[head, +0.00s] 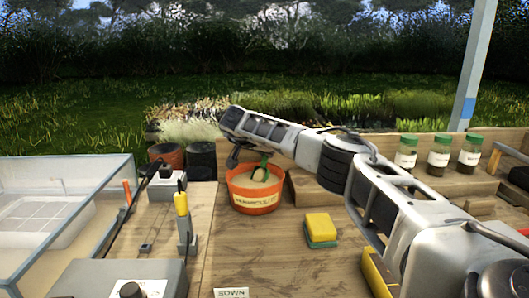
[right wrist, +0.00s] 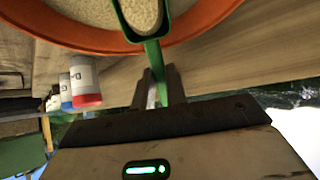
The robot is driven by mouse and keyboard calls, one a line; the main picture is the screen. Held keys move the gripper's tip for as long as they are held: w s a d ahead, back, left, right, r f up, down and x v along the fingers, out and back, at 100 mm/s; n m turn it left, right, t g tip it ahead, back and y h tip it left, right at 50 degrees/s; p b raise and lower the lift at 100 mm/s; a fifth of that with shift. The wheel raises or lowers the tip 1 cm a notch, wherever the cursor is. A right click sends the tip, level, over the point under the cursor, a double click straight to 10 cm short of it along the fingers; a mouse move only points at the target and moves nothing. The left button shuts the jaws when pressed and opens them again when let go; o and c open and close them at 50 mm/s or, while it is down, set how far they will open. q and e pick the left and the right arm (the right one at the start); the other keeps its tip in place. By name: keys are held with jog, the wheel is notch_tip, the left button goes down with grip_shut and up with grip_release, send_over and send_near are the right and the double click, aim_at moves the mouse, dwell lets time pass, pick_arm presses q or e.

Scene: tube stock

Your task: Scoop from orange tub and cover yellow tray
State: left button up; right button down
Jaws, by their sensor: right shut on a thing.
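The orange tub (head: 256,203) stands on the wooden bench near the middle of the head view, with pale grains inside. My right gripper (head: 237,158) is at the tub's upper left, shut on the handle of a green scoop (head: 261,170). In the right wrist view the fingers (right wrist: 158,85) grip the green scoop (right wrist: 152,46); its bowl holds pale grains and overlaps the orange tub (right wrist: 205,30). Whether the bowl touches the grains below is unclear. A yellow edge (head: 376,277), perhaps the yellow tray, shows beside my right arm, which hides most of it. My left gripper is out of view.
A yellow-green sponge (head: 320,228) lies right of the tub. Several green-lidded jars (head: 438,157) stand on the back-right ledge. A clear bin (head: 60,190) and a yellow-handled tool (head: 183,215) are left. Bench between tub and sponge is clear.

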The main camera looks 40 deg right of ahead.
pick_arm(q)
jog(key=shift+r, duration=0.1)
pick_arm(e)
jog(key=shift+r+p, duration=0.3)
jog(key=shift+p, duration=0.35)
jog(key=shift+r+y+p, duration=0.3)
jog(key=shift+r+p, duration=0.1)
jog(key=shift+p, duration=0.8)
jog(key=y+p, duration=0.1)
jog(key=p, duration=0.1)
jog(key=shift+r+g+p, duration=0.35)
jog(key=shift+g+p, duration=0.05)
jog(key=shift+y+p, duration=0.3)
jog(key=shift+y, duration=0.1)
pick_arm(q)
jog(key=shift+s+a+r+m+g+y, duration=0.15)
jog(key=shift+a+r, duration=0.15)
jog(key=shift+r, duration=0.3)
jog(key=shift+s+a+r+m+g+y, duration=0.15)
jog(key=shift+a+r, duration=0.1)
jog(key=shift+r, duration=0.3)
